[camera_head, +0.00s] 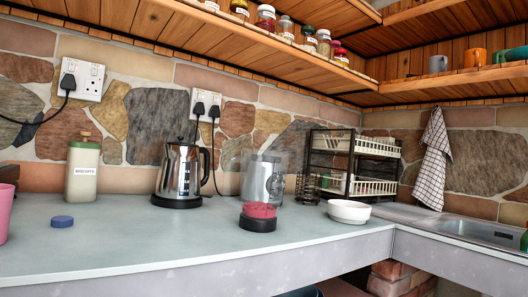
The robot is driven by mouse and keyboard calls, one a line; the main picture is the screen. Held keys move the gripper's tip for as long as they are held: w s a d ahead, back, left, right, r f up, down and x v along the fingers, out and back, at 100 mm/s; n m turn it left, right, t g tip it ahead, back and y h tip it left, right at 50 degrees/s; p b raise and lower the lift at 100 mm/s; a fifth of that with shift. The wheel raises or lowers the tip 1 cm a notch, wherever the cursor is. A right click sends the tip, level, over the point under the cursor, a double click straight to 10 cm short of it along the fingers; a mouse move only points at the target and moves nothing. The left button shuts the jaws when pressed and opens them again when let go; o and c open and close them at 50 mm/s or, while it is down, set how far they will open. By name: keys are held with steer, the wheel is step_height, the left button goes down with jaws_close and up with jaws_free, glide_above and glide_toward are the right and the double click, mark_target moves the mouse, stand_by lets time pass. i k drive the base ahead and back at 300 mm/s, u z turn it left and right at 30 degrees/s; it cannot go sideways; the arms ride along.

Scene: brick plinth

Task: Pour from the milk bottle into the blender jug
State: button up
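The blender jug (262,181) stands upright on the grey counter, right of the kettle. I cannot make out a milk bottle anywhere in this view. A small round blue cap-like thing (62,221) lies alone on the counter at the left. My gripper is not in view, so I cannot see whether it holds anything.
A steel kettle (180,172) and a biscuits jar (83,173) stand left of the jug. A white bowl (349,211) and a dish rack (352,165) are to its right. A pink item (5,212) is cut off at the left edge. The front counter (150,245) is clear.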

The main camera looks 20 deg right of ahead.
mark_target(263, 173)
steer(key=i, duration=1)
